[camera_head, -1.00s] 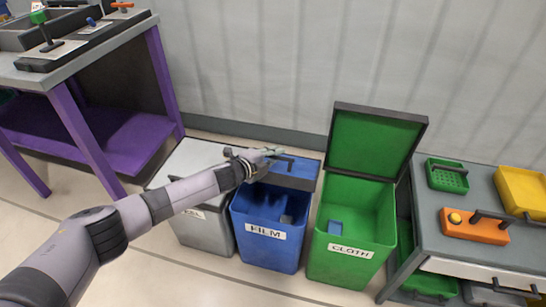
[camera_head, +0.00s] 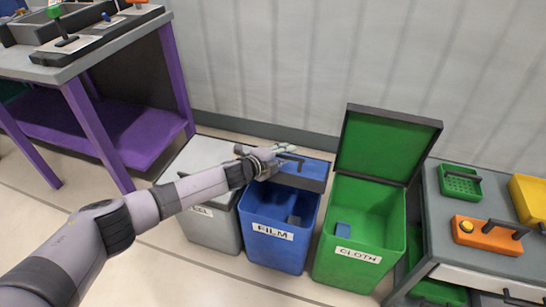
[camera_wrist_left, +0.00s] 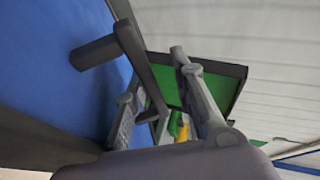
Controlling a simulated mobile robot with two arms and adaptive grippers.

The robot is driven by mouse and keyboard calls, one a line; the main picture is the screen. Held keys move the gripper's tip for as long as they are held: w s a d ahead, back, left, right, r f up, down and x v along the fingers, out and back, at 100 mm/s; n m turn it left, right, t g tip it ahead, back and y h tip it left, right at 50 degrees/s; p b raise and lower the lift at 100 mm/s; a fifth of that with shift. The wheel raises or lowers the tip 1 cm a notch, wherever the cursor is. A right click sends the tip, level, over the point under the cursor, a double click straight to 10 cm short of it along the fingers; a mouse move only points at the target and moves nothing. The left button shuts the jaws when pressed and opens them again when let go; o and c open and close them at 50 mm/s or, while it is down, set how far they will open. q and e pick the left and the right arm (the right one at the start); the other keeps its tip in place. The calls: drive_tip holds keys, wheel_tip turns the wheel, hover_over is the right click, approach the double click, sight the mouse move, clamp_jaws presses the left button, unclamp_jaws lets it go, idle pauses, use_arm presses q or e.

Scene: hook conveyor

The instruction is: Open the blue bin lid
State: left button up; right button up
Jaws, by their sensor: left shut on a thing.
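The blue bin (camera_head: 272,252) labelled FILM stands between a grey bin and a green bin. Its blue lid (camera_head: 312,170), with a dark edge, is partly raised, and the inside of the bin shows below it. My left gripper (camera_head: 288,153) is at the lid's dark handle (camera_head: 296,159). In the left wrist view, the handle (camera_wrist_left: 138,62) passes between the fingers of my left gripper (camera_wrist_left: 160,110), which is shut on it. The blue lid (camera_wrist_left: 45,60) fills the left side there. My right gripper is not in view.
The green bin (camera_head: 325,262) labelled CLOTH stands open at the right, its green lid (camera_head: 385,145) upright. The grey bin (camera_head: 210,232) is closed at the left. A purple-legged table (camera_head: 85,65) and a grey bench (camera_head: 435,225) flank the bins. A wall is close behind.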

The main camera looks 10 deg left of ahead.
use_arm(q)
drive_tip(key=shift+s+a+r, duration=0.25)
drive_tip(key=v, duration=1.1)
